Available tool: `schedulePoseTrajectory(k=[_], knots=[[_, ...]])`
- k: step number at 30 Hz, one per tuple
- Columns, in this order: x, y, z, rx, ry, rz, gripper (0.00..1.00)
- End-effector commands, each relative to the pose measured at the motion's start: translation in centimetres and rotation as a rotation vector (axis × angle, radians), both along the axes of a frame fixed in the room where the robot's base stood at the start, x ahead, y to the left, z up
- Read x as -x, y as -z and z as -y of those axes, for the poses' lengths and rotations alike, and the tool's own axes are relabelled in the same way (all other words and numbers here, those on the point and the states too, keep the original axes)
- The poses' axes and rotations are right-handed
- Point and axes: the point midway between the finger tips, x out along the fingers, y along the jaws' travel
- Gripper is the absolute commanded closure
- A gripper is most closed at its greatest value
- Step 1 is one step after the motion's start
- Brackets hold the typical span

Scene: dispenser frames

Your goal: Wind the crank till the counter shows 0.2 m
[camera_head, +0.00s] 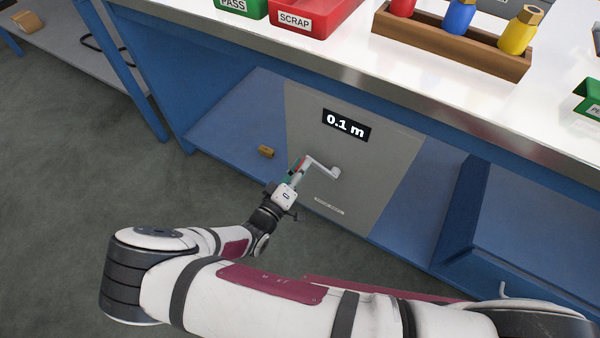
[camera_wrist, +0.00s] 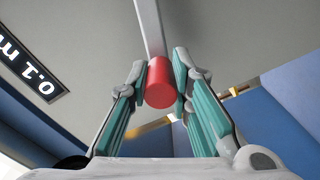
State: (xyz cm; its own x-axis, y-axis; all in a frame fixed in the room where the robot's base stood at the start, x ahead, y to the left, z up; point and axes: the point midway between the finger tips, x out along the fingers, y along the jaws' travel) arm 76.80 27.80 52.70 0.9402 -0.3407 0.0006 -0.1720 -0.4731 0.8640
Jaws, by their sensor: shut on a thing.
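The counter (camera_head: 346,125) on the grey dispenser panel (camera_head: 380,160) reads 0.1 m. It also shows, turned over, at the left of the wrist view (camera_wrist: 30,68). Below the counter, the crank (camera_head: 322,167) has a light grey arm running from its hub to the upper left. Its red handle (camera_wrist: 160,84) sits between my fingers in the wrist view. My gripper (camera_wrist: 158,88) is shut on the handle, with a green-padded finger on each side. In the head view my gripper (camera_head: 299,172) covers most of the handle.
A small brown block (camera_head: 266,152) lies on the blue shelf left of the panel. Above, the bench top (camera_head: 340,50) overhangs, with a red SCRAP bin (camera_head: 305,20) and a wooden rack (camera_head: 450,42) of coloured bottles. A blue leg (camera_head: 120,70) stands at the left.

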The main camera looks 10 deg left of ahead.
Motion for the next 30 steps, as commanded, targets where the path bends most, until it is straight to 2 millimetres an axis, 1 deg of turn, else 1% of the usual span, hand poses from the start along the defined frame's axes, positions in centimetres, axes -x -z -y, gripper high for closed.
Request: schedulePoseTrajectory(k=[15,16,17,18,27,30], knots=[[-0.18,0.04,0.08,-0.017,0.001,0.002,1.00],[-0.17,0.05,0.08,-0.017,0.001,0.002,0.76],[-0.18,0.04,0.08,-0.017,0.001,0.002,0.69],[-0.20,0.03,0.08,-0.017,0.002,0.003,0.60],[-0.31,-0.12,0.06,-0.018,0.001,0.004,0.60],[-0.32,-0.66,0.02,-0.017,0.001,0.006,0.60]])
